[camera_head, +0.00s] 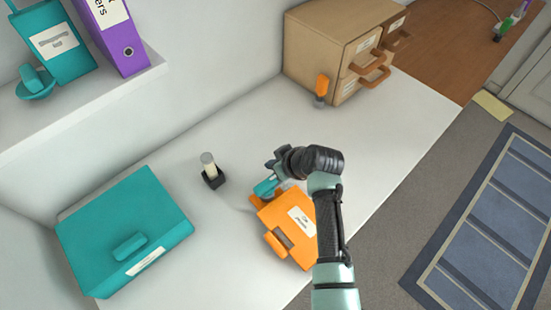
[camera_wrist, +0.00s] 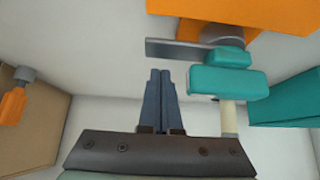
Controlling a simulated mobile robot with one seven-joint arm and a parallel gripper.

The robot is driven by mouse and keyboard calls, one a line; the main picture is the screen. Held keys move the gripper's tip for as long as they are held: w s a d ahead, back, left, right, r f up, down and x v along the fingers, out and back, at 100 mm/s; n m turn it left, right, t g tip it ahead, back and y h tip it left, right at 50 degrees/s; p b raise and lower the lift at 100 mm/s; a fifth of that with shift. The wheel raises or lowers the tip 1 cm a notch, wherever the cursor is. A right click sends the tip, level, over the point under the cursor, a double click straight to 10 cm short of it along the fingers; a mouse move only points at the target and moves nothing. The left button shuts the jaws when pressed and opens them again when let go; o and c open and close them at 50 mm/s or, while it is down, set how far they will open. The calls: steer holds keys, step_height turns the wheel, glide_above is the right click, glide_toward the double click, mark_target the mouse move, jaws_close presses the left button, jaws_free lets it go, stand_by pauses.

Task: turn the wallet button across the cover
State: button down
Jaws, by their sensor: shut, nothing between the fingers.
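The orange wallet (camera_head: 292,232) lies on the white worktop, with a white label on its cover. It fills the top of the wrist view (camera_wrist: 255,12). A teal piece (camera_head: 267,187), which looks like its button, sits at the wallet's upper left edge. In the wrist view the teal piece (camera_wrist: 225,80) is beside a grey round part and a flat grey strip (camera_wrist: 180,48). My gripper (camera_wrist: 159,75) is shut and empty, left of the teal piece, with a small gap in that view. In the head view my gripper (camera_head: 272,163) is just above the teal piece; contact cannot be told.
A teal box (camera_head: 125,230) lies at left. A pale cylinder in a black holder (camera_head: 213,180) stands behind the wallet. An orange-handled item (camera_head: 321,88) stands before the cardboard drawer cabinet (camera_head: 325,50). The worktop between them is clear.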

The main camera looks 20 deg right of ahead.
steer(key=shift+s+d+r+p, duration=0.1)
steer(key=shift+s+d+p, duration=0.15)
steer(key=shift+s, duration=0.45)
steer(key=shift+s+d+r+p, duration=0.1)
steer(key=shift+s+d, duration=0.1)
steer(key=shift+s, duration=0.5)
